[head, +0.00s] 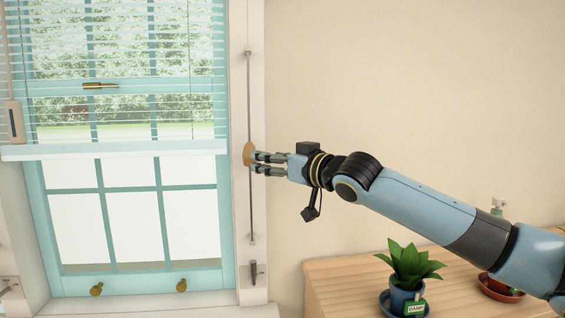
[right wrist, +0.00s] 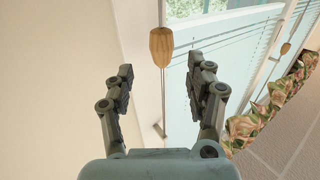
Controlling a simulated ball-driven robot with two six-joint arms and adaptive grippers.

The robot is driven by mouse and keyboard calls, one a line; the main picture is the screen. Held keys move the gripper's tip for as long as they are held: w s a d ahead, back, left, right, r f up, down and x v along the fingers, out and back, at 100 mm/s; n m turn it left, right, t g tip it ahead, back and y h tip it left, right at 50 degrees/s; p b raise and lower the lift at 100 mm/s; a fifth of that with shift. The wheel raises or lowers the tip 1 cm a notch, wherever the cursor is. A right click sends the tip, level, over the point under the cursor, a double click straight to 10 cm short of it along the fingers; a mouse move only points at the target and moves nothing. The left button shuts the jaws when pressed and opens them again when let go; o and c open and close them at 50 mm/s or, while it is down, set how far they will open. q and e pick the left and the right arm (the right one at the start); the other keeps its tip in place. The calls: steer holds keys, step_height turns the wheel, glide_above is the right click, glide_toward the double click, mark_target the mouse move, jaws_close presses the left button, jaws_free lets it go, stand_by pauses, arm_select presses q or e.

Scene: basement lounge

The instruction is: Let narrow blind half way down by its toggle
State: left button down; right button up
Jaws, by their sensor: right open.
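The wooden toggle (head: 248,153) sits on a vertical cord (head: 251,205) on the white trim right of the window. It also shows in the right wrist view (right wrist: 161,46), beyond and between my fingertips. My right gripper (head: 258,163) is open, coming from the right, with its fingers at the toggle in the head view; contact cannot be told. The slatted blind (head: 120,75) covers the upper part of the visible window, and its white bottom rail (head: 115,151) hangs level across it. My left gripper is not in view.
A dark cleat (head: 253,272) is on the trim below the cord. A wooden cabinet (head: 340,275) at the lower right bears a potted plant (head: 408,265). A pale fitting (head: 14,122) hangs at the left. Wall above my right arm is bare.

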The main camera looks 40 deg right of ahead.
steer(key=shift+s, duration=2)
